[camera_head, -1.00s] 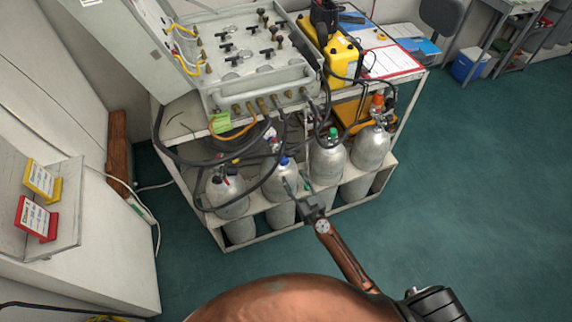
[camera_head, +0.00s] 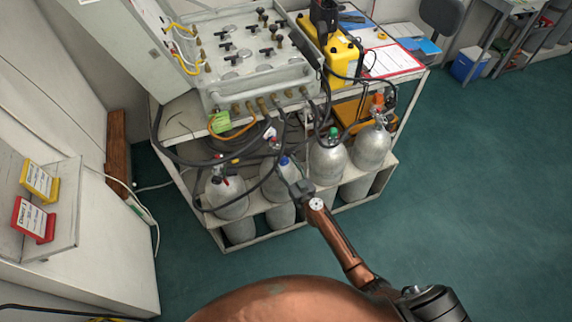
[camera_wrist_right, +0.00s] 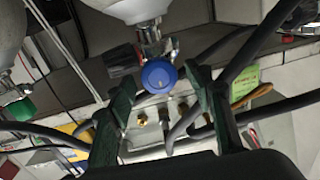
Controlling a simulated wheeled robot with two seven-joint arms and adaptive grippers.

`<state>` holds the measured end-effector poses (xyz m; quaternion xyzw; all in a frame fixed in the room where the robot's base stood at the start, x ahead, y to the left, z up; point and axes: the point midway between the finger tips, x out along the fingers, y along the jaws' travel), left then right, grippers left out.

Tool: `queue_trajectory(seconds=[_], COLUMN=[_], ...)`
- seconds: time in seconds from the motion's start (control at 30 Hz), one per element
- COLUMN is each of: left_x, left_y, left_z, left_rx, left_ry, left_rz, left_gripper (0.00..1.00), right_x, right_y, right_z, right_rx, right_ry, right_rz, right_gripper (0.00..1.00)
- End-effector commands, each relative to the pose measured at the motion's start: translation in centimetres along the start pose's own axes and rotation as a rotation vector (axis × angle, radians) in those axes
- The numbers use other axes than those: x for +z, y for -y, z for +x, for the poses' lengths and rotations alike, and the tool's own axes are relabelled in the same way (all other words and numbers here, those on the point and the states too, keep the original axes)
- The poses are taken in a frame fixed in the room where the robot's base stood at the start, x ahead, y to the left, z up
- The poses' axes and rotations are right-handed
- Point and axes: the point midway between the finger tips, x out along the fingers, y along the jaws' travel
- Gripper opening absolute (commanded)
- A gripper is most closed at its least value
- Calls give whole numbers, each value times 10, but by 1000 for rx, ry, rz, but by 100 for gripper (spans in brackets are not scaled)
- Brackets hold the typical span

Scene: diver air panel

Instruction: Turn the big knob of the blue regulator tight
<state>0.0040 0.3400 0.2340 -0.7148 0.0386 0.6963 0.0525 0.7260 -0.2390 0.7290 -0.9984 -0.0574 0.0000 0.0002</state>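The blue regulator's big round knob (camera_wrist_right: 159,76) faces my right wrist camera at the valve of a grey cylinder. In the head view the blue knob (camera_head: 284,161) shows small on one of the middle cylinders. My right gripper (camera_wrist_right: 160,92) is open, with one green-padded finger on each side of the blue knob and a gap visible on both sides. In the head view my right gripper (camera_head: 297,184) reaches up to the front of that cylinder, and its fingers are hard to make out there. My left gripper is not in view.
A cylinder with a green knob (camera_head: 333,132) stands just right, and one with an orange top (camera_head: 378,98) farther right. Black hoses (camera_head: 262,180) loop around the cylinders. The grey valve panel (camera_head: 245,60) is above. Open green floor (camera_head: 470,220) lies right.

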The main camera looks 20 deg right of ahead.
Motion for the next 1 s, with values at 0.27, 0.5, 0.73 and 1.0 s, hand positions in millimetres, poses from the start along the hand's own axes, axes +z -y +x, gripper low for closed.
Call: queue_trajectory(seconds=[0.27, 0.5, 0.73, 1.0], left_x=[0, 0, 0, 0], left_y=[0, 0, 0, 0], left_z=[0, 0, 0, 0], left_rx=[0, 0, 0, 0], left_ry=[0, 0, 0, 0], left_rz=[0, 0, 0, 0], left_gripper=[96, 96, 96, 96], right_x=[0, 0, 0, 0], right_y=[0, 0, 0, 0], right_z=[0, 0, 0, 0], right_rx=[0, 0, 0, 0], right_ry=[0, 0, 0, -1], right_rz=[0, 0, 7, 105], right_gripper=[27, 10, 7, 7])
